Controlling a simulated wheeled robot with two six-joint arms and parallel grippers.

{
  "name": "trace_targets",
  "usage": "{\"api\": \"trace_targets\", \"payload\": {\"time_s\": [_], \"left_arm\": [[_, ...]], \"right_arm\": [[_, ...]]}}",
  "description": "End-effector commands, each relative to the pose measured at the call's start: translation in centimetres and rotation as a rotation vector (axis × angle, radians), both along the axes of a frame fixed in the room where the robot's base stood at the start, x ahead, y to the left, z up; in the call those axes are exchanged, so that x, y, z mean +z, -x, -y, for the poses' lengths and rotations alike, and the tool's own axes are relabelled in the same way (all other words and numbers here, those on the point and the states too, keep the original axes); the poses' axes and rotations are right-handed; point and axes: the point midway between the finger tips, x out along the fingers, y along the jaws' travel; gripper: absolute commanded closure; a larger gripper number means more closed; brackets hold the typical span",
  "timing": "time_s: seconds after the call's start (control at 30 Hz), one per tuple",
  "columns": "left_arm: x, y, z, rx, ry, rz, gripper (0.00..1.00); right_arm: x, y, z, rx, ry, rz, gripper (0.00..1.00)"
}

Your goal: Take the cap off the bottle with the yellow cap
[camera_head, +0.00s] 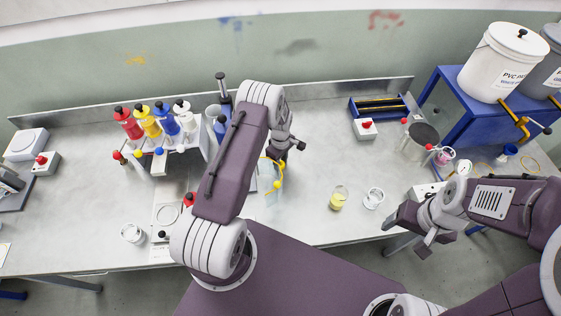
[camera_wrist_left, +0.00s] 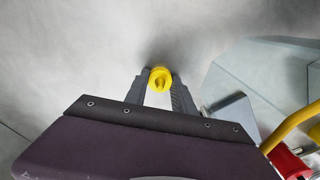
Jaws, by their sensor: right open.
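In the left wrist view a round yellow cap (camera_wrist_left: 160,77) sits between the fingertips of my left gripper (camera_wrist_left: 160,86). The fingers press against its two sides. The bottle body below the cap is hidden or cannot be made out. My right gripper (camera_head: 411,234) is open and empty at the bench's front edge on the right.
A rack with red, yellow, blue and white bottles (camera_head: 150,122) stands at the back left. A beaker of yellow liquid (camera_head: 338,198) and an empty beaker (camera_head: 373,198) stand right of my left arm. The bench (camera_head: 325,150) is clear behind them. A blue stand (camera_head: 450,110) with buckets is at right.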

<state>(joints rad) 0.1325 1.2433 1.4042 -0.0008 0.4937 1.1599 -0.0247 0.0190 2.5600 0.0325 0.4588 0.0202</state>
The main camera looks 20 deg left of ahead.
Motion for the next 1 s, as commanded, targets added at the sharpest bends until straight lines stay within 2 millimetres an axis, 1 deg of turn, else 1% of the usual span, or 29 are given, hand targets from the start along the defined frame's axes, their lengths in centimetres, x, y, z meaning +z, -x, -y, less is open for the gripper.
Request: {"api": "trace_targets", "payload": {"time_s": [0.03, 0.07, 0.1, 0.33, 0.4, 0.47, 0.57, 0.8, 0.9, 1.0], "left_arm": [[0.0, 0.0, 0.0, 0.0, 0.0, 0.0, 0.58], [0.0, 0.0, 0.0, 0.0, 0.0, 0.0, 0.5], [0.0, 0.0, 0.0, 0.0, 0.0, -0.001, 0.48], [0.1, 0.0, 0.0, 0.0, 0.0, -0.001, 0.48], [0.6, 0.0, 0.0, 0.0, 0.0, -0.001, 0.48], [0.9, -0.1, 0.0, 0.0, 0.0, 0.002, 0.48], [2.7, -0.1, 0.0, 0.0, 0.0, 0.003, 0.48], [8.3, -0.1, 0.0, 0.0, -0.001, 0.004, 0.48], [10.3, -0.1, 0.0, 0.0, -0.001, 0.004, 0.48], [11.5, 0.0, 0.0, 0.0, -0.001, 0.001, 0.48]], "right_arm": [[0.0, 0.0, 0.0, 0.0, 0.0, 0.0, 0.27], [0.0, 0.0, 0.0, 0.0, 0.0, 0.0, 0.27], [0.0, 0.0, 0.0, 0.0, 0.0, 0.0, 0.27], [0.1, 0.0, 0.0, 0.0, 0.0, 0.0, 0.27], [0.6, 0.0, 0.0, 0.0, 0.0, 0.0, 0.27], [0.2, 0.0, 0.0, 0.0, 0.0, 0.0, 0.27], [-0.2, 0.0, 0.0, 0.0, 0.0, 0.0, 0.27], [-1.2, 0.0, 0.0, 0.0, 0.0, 0.0, 0.27], [-1.5, 0.0, 0.0, 0.0, 0.0, 0.0, 0.27], [-1.6, 0.0, 0.0, 0.0, 0.0, 0.0, 0.27]]}}
